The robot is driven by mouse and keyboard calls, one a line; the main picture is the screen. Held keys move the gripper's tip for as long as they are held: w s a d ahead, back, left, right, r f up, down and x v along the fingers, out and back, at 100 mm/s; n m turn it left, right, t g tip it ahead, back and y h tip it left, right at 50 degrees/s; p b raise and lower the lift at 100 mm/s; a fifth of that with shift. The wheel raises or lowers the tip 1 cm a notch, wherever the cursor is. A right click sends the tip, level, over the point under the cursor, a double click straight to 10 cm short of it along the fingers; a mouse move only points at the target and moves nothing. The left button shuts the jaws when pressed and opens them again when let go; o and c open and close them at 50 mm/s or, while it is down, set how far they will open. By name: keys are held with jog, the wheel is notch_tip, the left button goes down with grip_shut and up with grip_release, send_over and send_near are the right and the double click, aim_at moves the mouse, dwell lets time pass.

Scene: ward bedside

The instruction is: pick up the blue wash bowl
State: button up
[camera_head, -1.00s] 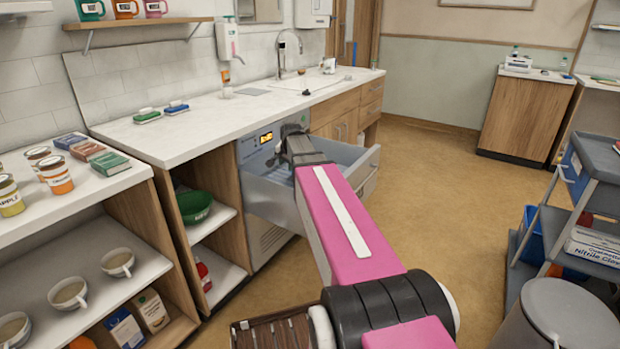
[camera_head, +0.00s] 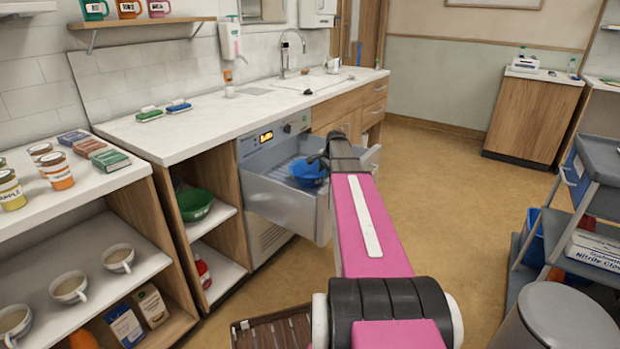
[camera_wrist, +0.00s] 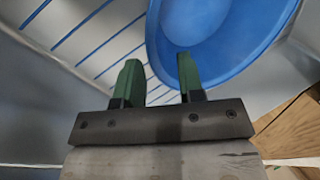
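The blue wash bowl (camera_head: 307,173) sits inside the pulled-out grey drawer (camera_head: 285,205). In the wrist view the bowl (camera_wrist: 225,40) fills the upper right, cut off by the top edge. My gripper (camera_wrist: 158,66) is open, its two green fingers apart. The right finger overlaps the bowl's side in the picture, and the left finger shows against the drawer's striped floor. The bowl's left rim passes between them in the picture; I cannot tell whether they touch it. In the head view my gripper (camera_head: 316,158) is at the bowl's right side, partly covering it.
A white counter (camera_head: 200,127) runs behind the drawer. A green bowl (camera_head: 194,204) stands on the shelf to the left. A grey cart (camera_head: 590,190) and a grey bin (camera_head: 560,315) stand at the right. The floor (camera_head: 440,190) between is clear.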

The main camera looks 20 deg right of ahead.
aim_at(321, 180)
jog(key=shift+x, duration=3.05)
jog(key=shift+a, duration=0.1)
grip_shut()
